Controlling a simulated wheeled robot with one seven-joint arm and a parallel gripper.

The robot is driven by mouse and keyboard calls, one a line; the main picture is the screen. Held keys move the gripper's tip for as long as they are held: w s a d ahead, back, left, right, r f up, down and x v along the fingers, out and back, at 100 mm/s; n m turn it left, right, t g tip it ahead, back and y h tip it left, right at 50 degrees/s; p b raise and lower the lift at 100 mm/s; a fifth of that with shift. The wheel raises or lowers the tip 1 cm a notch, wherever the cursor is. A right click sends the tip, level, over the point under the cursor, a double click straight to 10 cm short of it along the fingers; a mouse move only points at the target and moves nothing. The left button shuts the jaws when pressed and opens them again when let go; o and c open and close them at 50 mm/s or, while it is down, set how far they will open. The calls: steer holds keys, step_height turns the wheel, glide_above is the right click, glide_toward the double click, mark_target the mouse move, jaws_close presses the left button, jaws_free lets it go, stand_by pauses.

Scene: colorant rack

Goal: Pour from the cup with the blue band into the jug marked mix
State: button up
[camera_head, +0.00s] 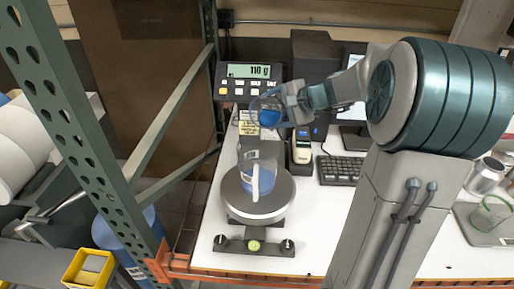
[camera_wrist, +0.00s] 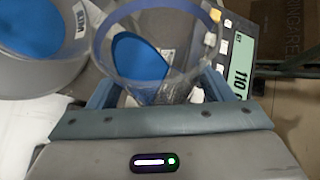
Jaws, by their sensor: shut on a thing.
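My gripper (camera_head: 287,106) is shut on the clear cup with the blue band (camera_head: 262,104), holding it in the air above and behind the jug. The cup looks tilted, with blue liquid inside; it also shows between my fingers in the wrist view (camera_wrist: 186,58). The clear jug (camera_head: 252,163) stands upright on the round scale pan (camera_head: 283,194), with blue liquid inside and a white label. No stream between cup and jug can be made out.
The scale display (camera_head: 248,71) reads 110 g, behind the cup. A handheld device (camera_head: 301,148) and a keyboard (camera_head: 340,170) lie right of the scale. A metal can (camera_head: 486,176) and a green-rimmed clear vessel (camera_head: 493,212) stand far right. A green rack post (camera_head: 75,120) rises at left.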

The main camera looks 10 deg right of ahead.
mark_target(279, 103)
steer(key=shift+s+a+r+n+t+b, duration=0.2)
steer(key=shift+r+n+t+b, duration=0.3)
steer(key=shift+b, duration=0.85)
steer(key=shift+s+a+r+n+t+h+b, duration=0.25)
steer(key=shift+s+a+t+b, duration=0.15)
steer(key=shift+b, duration=1.05)
steer(key=shift+s+a+r+n+t+h+b, duration=0.15)
steer(key=shift+s+r+t+h+b, duration=0.25)
steer(key=shift+b, duration=1.05)
steer(key=shift+s+a+r+n+t+b, duration=0.15)
steer(key=shift+s+n+t+b, duration=0.2)
steer(key=shift+b, duration=1.8)
steer(key=shift+w+r+p, duration=0.1)
steer(key=shift+r+p, duration=0.15)
steer(key=shift+p, duration=0.15)
steer(key=p, duration=0.2)
steer(key=shift+r+p, duration=0.25)
steer(key=shift+p, duration=0.05)
steer(key=w+g+p, duration=0.1)
steer(key=p, duration=0.2)
steer(key=d+f+m+g+y+p, duration=0.1)
steer(key=p, duration=0.2)
steer(key=shift+w+d+f+p, duration=0.15)
steer(key=shift+w+p, duration=0.2)
steer(key=shift+w, duration=0.05)
steer(key=shift+w+d+f+m+p, duration=0.1)
steer(key=shift+w+f+m+p, duration=0.15)
steer(key=shift+f+p, duration=0.1)
steer(key=shift+f, duration=0.3)
steer(key=shift+s, duration=0.1)
